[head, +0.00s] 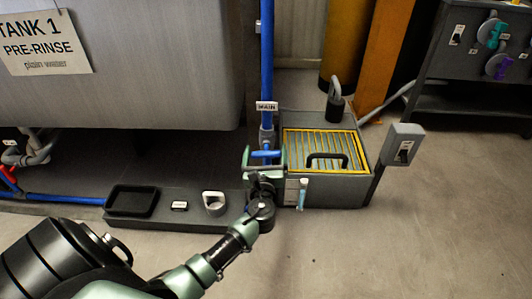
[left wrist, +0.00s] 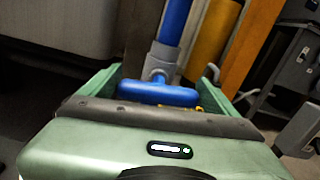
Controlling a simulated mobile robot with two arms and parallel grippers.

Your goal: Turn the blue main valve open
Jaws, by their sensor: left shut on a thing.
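The blue main valve handle (head: 265,154) is a short blue bar on the blue upright pipe (head: 267,70), below a small "MAIN" label (head: 267,106). The handle lies crosswise to the pipe. My left gripper (head: 264,160) is at the handle, with one green finger on each side of it. In the left wrist view the blue handle (left wrist: 158,93) lies between the green fingers, in front of the grey valve stem (left wrist: 160,68). The left gripper is shut on the handle. My right gripper is not in view.
A grey box with a yellow-framed grate (head: 360,150) stands right of the valve, with a switch box (head: 402,145) beside it. A low ledge (head: 165,220) holds a black tray (head: 132,200). The tank (head: 150,100) is at the left. The floor at right is clear.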

